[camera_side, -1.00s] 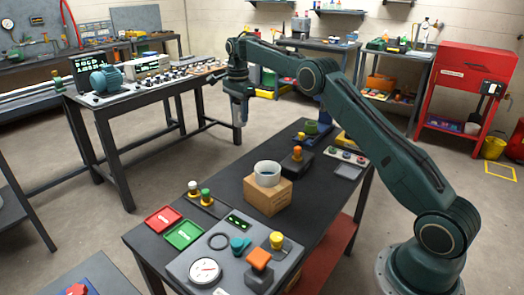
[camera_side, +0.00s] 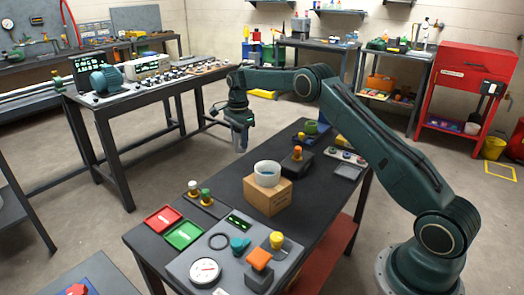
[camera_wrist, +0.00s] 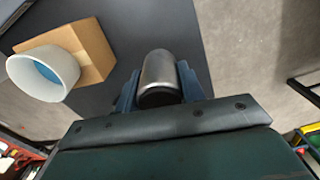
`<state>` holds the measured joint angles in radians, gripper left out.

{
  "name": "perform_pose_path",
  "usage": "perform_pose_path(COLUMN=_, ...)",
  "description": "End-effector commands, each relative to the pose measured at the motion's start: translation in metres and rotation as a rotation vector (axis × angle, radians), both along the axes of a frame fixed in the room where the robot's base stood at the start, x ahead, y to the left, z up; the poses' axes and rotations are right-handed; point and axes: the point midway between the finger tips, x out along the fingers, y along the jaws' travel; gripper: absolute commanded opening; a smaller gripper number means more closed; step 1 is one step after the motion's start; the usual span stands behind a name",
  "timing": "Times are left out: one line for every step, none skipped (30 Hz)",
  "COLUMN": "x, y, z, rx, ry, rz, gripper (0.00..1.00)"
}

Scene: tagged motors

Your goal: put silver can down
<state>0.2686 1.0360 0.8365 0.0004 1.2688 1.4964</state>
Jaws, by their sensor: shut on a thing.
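My gripper (camera_side: 240,138) hangs pointing down above the far left edge of the dark workbench (camera_side: 232,196). It is shut on a silver can (camera_wrist: 160,70), which sits between the two blue-grey fingers in the wrist view. The can has a plain metal side and a dark end toward the wrist camera. In the side view the can is hard to tell apart from the fingers. The gap between the can and the bench cannot be told.
A white cup (camera_side: 267,173) with blue inside stands on a cardboard box (camera_side: 267,198), left of the can in the wrist view. Red (camera_side: 163,219) and green (camera_side: 184,234) trays, knobs and a gauge (camera_side: 205,271) occupy the bench front. Some dark bench top around the box is bare.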

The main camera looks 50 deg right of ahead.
Motion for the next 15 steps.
perform_pose_path(x=-0.001, y=0.000, z=-0.011, rx=0.001, ry=0.004, rz=0.000, gripper=0.15)
perform_pose_path(x=-0.001, y=0.000, z=-0.016, rx=0.001, ry=0.003, rz=0.000, gripper=0.15)
perform_pose_path(x=-0.001, y=0.000, z=-0.024, rx=0.001, ry=0.003, rz=0.000, gripper=0.15)
perform_pose_path(x=-0.001, y=0.000, z=-0.029, rx=0.001, ry=0.003, rz=0.000, gripper=0.15)
perform_pose_path(x=-0.001, y=0.000, z=-0.034, rx=0.001, ry=0.004, rz=0.000, gripper=0.15)
perform_pose_path(x=0.000, y=0.000, z=-0.040, rx=0.000, ry=0.002, rz=0.000, gripper=0.15)
perform_pose_path(x=0.000, y=0.000, z=-0.044, rx=0.000, ry=0.002, rz=0.000, gripper=0.15)
perform_pose_path(x=0.000, y=0.000, z=-0.047, rx=0.000, ry=0.002, rz=0.000, gripper=0.15)
perform_pose_path(x=0.000, y=0.000, z=-0.051, rx=0.000, ry=0.001, rz=0.000, gripper=0.15)
perform_pose_path(x=0.000, y=0.000, z=-0.054, rx=0.000, ry=0.001, rz=0.000, gripper=0.15)
perform_pose_path(x=0.000, y=0.000, z=-0.056, rx=0.000, ry=0.000, rz=0.000, gripper=0.15)
perform_pose_path(x=0.000, y=0.000, z=-0.058, rx=0.000, ry=0.000, rz=0.000, gripper=0.15)
perform_pose_path(x=0.000, y=0.000, z=-0.059, rx=0.000, ry=0.000, rz=0.000, gripper=0.15)
perform_pose_path(x=0.000, y=0.000, z=-0.059, rx=0.000, ry=0.000, rz=0.000, gripper=0.15)
perform_pose_path(x=0.000, y=0.000, z=-0.059, rx=0.000, ry=0.000, rz=0.000, gripper=0.15)
